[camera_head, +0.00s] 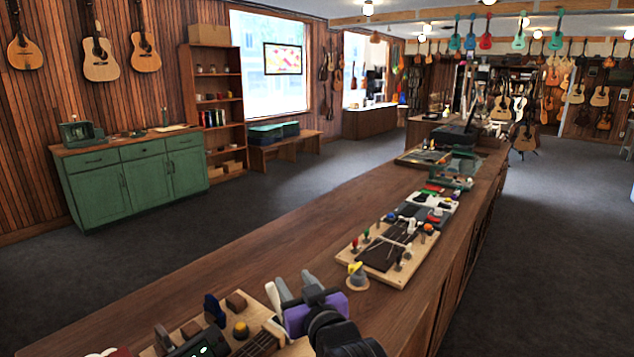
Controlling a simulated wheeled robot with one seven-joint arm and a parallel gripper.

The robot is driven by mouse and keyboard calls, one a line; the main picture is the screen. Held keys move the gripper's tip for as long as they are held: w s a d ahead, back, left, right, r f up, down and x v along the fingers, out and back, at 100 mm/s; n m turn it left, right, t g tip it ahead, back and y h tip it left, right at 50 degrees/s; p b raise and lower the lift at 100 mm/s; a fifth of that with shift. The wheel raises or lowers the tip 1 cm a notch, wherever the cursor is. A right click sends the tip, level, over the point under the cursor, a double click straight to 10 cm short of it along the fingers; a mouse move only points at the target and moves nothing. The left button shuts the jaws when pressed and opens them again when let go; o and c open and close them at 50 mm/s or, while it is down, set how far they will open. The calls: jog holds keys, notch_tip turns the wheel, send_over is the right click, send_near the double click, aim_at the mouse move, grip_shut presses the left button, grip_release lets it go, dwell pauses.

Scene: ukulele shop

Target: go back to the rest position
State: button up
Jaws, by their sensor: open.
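My gripper (293,287) shows at the bottom middle, above the near part of the long wooden counter (255,238). Its two pale fingers are apart, and I see nothing held between them. The purple and black wrist and a black arm link are behind the fingers, at the lower right of them. A wooden board (259,309) with small knobs and blocks lies just left of and below the gripper, partly cut off by the frame edge.
A grey piece with a yellow top (357,277) stands on the counter right of my gripper. Beyond it lies a board with pegs and a dark panel (379,256), then several trays. A green cabinet (135,182) stands at the left wall. The dark floor (290,180) between is clear.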

jog(key=s+d+f+m+t+h, duration=0.15)
jog(key=s+d+f, duration=0.25)
jog(key=s+d, duration=0.5)
jog(key=s+d+f+m+t+h, duration=0.15)
jog(key=s+d+f, duration=0.3)
jog(key=s, duration=0.75)
jog(key=s+d+g+h, duration=0.1)
jog(key=s+d, duration=0.2)
jog(key=s, duration=0.7)
jog(key=s+d+m+g+h, duration=0.1)
jog(key=s+d, duration=0.3)
jog(key=s, duration=0.7)
jog(key=s+d+f+m+g+h, duration=0.1)
jog(key=s+d, duration=0.3)
jog(key=s, duration=0.7)
jog(key=shift+s+h, duration=0.2)
jog(key=shift+h, duration=0.1)
